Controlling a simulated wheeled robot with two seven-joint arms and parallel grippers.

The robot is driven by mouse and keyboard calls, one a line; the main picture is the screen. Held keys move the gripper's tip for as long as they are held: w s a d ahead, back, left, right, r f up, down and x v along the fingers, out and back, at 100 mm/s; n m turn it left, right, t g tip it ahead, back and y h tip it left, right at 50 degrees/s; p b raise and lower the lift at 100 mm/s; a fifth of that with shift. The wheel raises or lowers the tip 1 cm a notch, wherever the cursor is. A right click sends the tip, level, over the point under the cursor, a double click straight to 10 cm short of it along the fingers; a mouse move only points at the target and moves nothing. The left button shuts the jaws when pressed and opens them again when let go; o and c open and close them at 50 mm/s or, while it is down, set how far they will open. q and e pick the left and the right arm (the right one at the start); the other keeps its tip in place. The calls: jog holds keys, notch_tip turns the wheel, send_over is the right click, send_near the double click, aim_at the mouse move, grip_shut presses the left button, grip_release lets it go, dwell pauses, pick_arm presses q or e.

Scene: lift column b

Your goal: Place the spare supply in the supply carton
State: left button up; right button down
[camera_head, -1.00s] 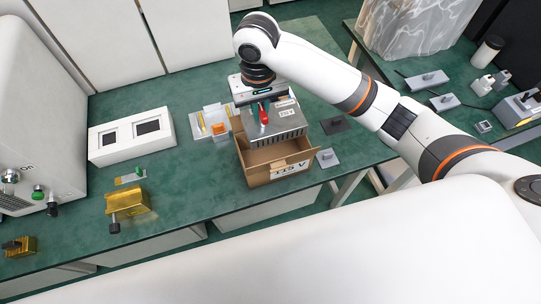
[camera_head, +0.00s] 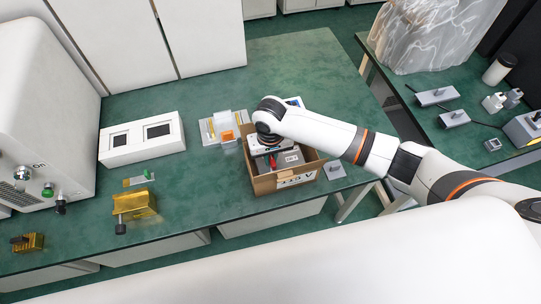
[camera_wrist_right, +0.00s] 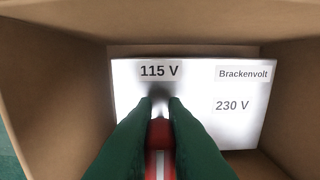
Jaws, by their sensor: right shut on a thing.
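The supply carton (camera_head: 285,184) is an open brown box near the front right of the green bench. The spare supply (camera_head: 292,158) is a grey box inside it, its top around rim level. In the right wrist view, the supply's pale face (camera_wrist_right: 195,105) reads 115 V, Brackenvolt and 230 V, with carton walls (camera_wrist_right: 55,75) around it. My right gripper (camera_wrist_right: 160,104) is down in the carton, its green fingers closed on the supply's red part (camera_wrist_right: 159,140). Whether the supply touches the carton floor is hidden. My left gripper is not in view.
A white block with two dark windows (camera_head: 142,141), a clear tray with an orange piece (camera_head: 226,134) and a yellow fixture (camera_head: 136,207) stand left of the carton. A small grey piece (camera_head: 335,172) lies to its right.

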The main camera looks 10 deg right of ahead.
jog(key=shift+f, duration=0.15)
jog(key=c, duration=1.9)
grip_release()
jog(key=shift+f, duration=0.1)
jog(key=o, duration=0.4)
jog(key=shift+o, duration=0.2)
notch_tip(320, 180, up, 12)
jog(key=shift+r+b, duration=0.2)
jog(key=shift+b, duration=0.1)
